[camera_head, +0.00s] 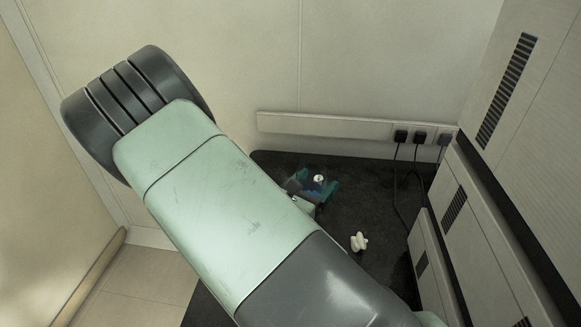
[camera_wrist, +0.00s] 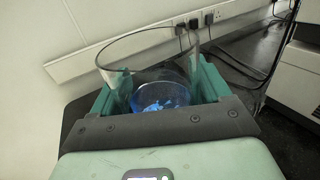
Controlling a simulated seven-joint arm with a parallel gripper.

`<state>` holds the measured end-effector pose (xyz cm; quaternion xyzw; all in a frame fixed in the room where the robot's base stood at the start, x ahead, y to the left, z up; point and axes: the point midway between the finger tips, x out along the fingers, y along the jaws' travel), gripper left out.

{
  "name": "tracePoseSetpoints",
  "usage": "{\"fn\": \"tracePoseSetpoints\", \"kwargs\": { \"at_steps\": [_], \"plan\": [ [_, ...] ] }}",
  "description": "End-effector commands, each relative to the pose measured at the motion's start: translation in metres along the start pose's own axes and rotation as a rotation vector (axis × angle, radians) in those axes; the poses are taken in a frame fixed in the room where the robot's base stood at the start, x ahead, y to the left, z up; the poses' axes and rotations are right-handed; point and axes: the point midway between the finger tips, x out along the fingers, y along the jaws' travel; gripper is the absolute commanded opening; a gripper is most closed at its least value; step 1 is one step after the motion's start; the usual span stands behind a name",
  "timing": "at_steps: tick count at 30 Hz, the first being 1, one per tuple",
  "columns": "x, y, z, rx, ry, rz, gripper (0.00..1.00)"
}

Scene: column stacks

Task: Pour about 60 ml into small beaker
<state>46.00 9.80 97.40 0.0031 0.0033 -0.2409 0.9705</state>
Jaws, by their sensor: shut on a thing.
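My gripper (camera_wrist: 162,88) has its green fingers shut on a clear glass beaker (camera_wrist: 150,48), one finger on each side. The beaker's wide rim faces the wrist camera. Blue liquid (camera_wrist: 162,97) shows through the glass low between the fingers, with bright reflections on it; its exact level is hard to read. In the head view, my gripper (camera_head: 317,188) is small and partly hidden behind my own arm, over the dark bench.
The dark bench top (camera_head: 375,200) has bare room right of my gripper. A small white object (camera_head: 358,241) stands on it. Black plugs and cables (camera_head: 420,136) hang from the wall rail at the back. A pale cabinet (camera_head: 500,210) bounds the right.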

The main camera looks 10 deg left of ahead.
Motion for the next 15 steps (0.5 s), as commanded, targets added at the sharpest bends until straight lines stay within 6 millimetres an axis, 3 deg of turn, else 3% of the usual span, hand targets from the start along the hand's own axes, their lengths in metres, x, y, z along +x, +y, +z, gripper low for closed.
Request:
{"fn": "tracePoseSetpoints", "kwargs": {
  "at_steps": [8, 15],
  "plan": [
    [0.042, 0.021, -0.007, 0.013, 0.009, -0.011, 0.39],
    [0.109, 0.045, -0.008, 0.020, 0.013, -0.014, 0.39]
  ]
}}
